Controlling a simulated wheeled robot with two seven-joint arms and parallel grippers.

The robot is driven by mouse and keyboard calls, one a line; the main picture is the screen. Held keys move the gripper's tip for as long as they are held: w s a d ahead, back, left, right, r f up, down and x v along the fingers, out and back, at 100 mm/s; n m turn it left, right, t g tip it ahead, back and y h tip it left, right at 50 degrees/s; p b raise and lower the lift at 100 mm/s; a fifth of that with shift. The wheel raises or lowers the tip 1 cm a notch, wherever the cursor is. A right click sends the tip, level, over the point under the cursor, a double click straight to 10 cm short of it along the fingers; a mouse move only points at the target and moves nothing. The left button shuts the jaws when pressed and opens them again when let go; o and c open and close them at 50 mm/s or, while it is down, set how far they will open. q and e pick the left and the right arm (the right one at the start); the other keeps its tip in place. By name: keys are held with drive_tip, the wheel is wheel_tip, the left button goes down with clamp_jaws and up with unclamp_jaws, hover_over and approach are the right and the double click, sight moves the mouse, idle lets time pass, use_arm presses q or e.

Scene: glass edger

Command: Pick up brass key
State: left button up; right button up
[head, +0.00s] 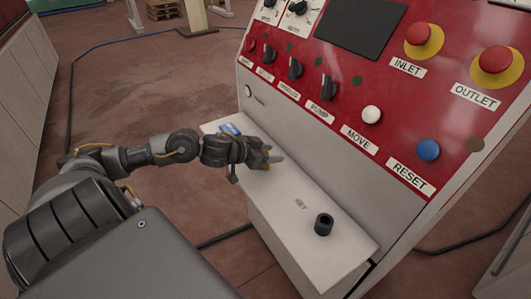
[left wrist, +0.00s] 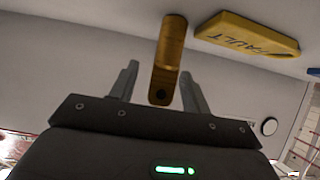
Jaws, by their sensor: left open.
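The brass key (left wrist: 171,50) shows in the left wrist view as a flat brass-coloured bar with a small dark hole near its lower end. My left gripper (head: 268,158) is over the white shelf (head: 265,205) of the machine. In the left wrist view my left gripper (left wrist: 159,75) is open, with its grey fingers on either side of the key's holed end and gaps visible on both sides. In the head view the key cannot be made out clearly behind the gripper. My right gripper is not in view.
A yellow tag reading FAULT (left wrist: 248,35) lies close beside the key. A blue item (head: 230,129) lies on the shelf's far end, and a black cylindrical socket (head: 323,224) stands near its front end. The red control panel (head: 385,100) rises behind the shelf.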

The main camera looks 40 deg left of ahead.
use_arm(q)
clamp_jaws()
drive_tip(key=shift+r, duration=0.2)
drive_tip(key=shift+r, duration=0.2)
wheel_tip(320, 180, up, 2)
drive_tip(key=r+p+v, duration=0.1)
drive_tip(key=p+v, duration=0.4)
drive_tip(key=v, duration=1.2)
drive_tip(key=shift+w+d+r, duration=0.3)
drive_tip(key=shift+d+r, duration=0.05)
drive_tip(key=shift+r, duration=0.15)
